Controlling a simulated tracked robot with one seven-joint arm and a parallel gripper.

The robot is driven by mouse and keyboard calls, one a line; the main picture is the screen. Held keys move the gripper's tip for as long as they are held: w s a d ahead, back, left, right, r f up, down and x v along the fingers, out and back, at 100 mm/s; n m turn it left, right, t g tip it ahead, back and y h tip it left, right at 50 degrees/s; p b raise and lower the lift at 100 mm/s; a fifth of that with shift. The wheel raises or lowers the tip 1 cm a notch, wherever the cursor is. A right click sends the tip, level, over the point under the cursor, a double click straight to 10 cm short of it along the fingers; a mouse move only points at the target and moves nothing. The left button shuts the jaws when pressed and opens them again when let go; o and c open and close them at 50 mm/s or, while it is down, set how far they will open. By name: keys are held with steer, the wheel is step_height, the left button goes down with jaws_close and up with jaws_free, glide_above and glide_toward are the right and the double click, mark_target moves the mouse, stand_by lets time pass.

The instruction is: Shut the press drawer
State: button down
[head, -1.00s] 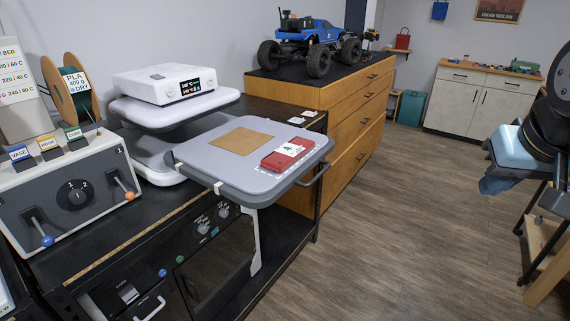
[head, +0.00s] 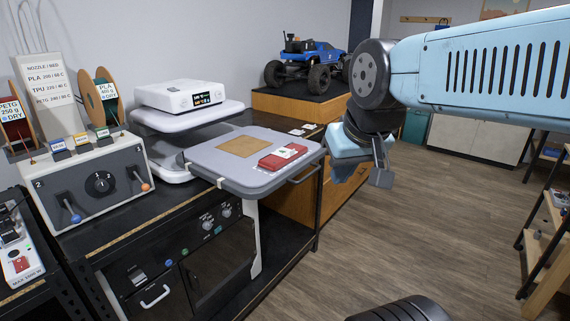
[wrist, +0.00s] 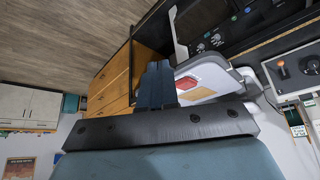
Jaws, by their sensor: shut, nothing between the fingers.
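The press drawer (head: 205,158) is a flat grey tray, pulled out from under the white heat press (head: 180,98) and jutting over the bench's front. A tan square sheet (head: 244,146) and a red block (head: 283,156) with a white label lie on it.
A lever box (head: 85,187) and filament spools (head: 103,97) stand left of the press. A blue toy truck (head: 308,65) sits on the wooden cabinet (head: 290,106) behind. A wooden-framed stand (head: 545,255) is at right. Open floor (head: 400,250) lies before the bench.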

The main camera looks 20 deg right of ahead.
steer(key=shift+a, duration=0.25)
steer(key=shift+w, duration=0.1)
